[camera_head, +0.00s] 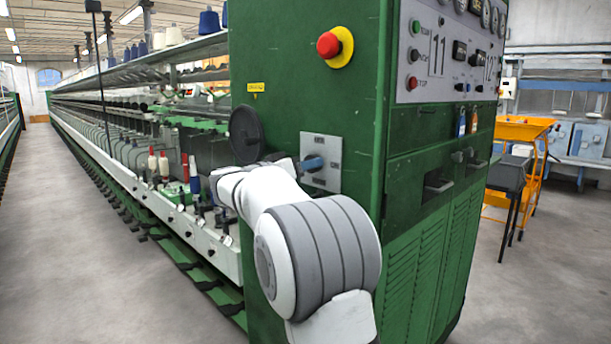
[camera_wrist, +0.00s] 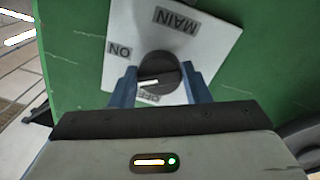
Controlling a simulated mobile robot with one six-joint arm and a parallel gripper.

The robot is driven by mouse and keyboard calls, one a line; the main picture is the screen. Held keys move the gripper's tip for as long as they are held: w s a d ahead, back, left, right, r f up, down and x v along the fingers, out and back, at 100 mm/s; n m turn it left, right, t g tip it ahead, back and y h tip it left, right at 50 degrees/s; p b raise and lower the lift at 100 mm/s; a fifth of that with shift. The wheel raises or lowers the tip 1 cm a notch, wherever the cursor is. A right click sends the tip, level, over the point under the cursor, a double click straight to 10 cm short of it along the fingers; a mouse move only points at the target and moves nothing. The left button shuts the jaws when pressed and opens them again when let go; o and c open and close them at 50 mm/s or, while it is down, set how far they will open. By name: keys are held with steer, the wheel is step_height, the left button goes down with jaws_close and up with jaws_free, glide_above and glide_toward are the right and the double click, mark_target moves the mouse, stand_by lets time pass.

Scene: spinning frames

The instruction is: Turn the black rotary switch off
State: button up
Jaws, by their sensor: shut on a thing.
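The black rotary switch (camera_wrist: 160,72) sits on a pale square plate (camera_wrist: 200,30) marked MAIN, ON and OFF, which appears upside down in the wrist view. The white mark on the knob points left in that view, between the ON and OFF labels. The OFF label is partly hidden. My gripper (camera_wrist: 159,70) has its blue fingers on both sides of the knob and is shut on it. In the head view the plate (camera_head: 333,142) is on the green cabinet, and my gripper (camera_head: 312,163) covers the knob.
A red emergency button (camera_head: 328,45) on a yellow base is above the plate. A black round disc (camera_head: 246,134) stands left of it. A control panel (camera_head: 410,97) is on the cabinet's right face. Grey floor (camera_head: 80,230) is free at left.

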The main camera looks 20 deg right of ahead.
steer(key=n+t, duration=0.1)
steer(key=n, duration=1.1)
steer(key=shift+s, duration=0.15)
stand_by(0.3)
steer(key=o, duration=1)
steer(key=v, duration=0.7)
steer(key=shift+s+a, duration=0.15)
steer(key=shift+a, duration=0.2)
